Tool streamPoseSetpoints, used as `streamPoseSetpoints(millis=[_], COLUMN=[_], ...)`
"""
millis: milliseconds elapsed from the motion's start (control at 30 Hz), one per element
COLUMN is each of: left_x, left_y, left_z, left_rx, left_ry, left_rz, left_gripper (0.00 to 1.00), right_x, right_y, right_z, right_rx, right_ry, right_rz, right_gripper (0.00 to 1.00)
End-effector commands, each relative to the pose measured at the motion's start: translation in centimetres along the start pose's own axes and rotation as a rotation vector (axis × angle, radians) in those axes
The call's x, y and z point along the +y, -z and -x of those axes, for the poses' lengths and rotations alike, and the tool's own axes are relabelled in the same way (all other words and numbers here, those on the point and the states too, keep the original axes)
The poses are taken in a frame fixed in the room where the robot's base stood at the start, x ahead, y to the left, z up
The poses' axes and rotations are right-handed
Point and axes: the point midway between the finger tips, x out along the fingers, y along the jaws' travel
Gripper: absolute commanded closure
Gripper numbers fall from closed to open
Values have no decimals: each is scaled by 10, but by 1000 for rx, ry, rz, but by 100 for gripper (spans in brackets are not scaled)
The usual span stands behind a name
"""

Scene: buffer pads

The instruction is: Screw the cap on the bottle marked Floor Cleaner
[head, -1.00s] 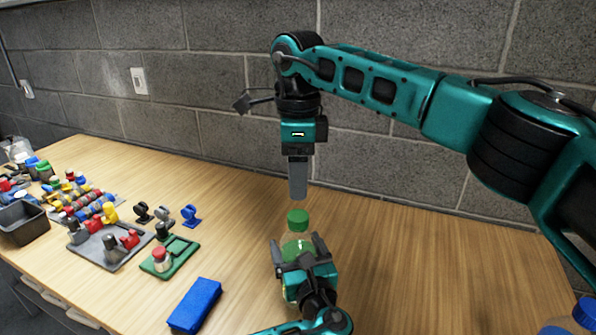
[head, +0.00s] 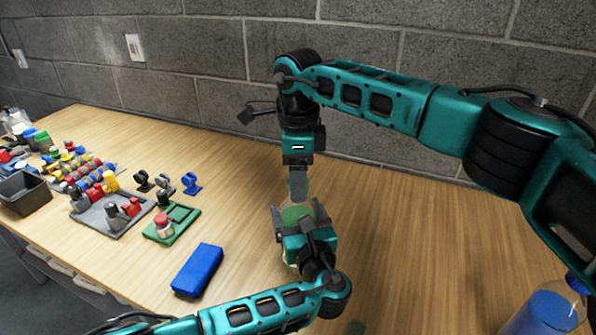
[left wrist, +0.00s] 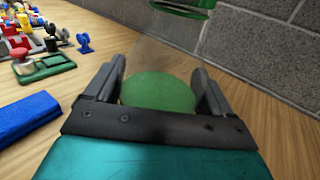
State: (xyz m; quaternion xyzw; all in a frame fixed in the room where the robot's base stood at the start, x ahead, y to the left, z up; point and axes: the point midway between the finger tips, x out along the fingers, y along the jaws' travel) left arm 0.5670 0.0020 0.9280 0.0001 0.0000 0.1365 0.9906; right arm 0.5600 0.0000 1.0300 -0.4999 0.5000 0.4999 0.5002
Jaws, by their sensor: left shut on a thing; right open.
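A clear bottle (left wrist: 160,92) with green liquid stands between the fingers of my left gripper (head: 299,218). My left gripper is shut on its body, with one finger on each side in the left wrist view. A green cap (left wrist: 185,8) shows at the top of that view, at the bottle's upper end. My right gripper (head: 298,190) points straight down over the bottle's top and is open. In the head view its fingers overlap the cap area, so I cannot tell whether they touch the cap. No label is readable.
A second bottle (head: 550,308) with blue liquid stands at the lower right. A blue block (head: 197,270) and a green tray (head: 171,222) lie left of my grippers. Grey trays with coloured parts and a dark bin (head: 22,192) fill the far left. The wall stands behind.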

Motion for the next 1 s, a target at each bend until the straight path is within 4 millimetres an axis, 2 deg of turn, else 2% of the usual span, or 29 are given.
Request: streamPoseSetpoints(millis=[67, 600, 767, 867, 1000], left_x=[0, 0, 0, 0, 0], left_y=[1, 1, 1, 1, 1], left_z=[0, 0, 0, 0, 0], left_rx=[2, 1, 1, 1, 1], left_ry=[0, 0, 0, 0, 0], left_rz=[-1, -1, -1, -1, -1], left_gripper=[100, 100, 100, 100, 100], right_x=[0, 0, 0, 0, 0], right_y=[0, 0, 0, 0, 0], right_z=[0, 0, 1, 1, 0], right_rx=[0, 0, 0, 0, 0], right_ry=[0, 0, 1, 1, 1], right_rz=[0, 0, -46, -175, -440], right_gripper=[40, 91, 92, 92, 92])
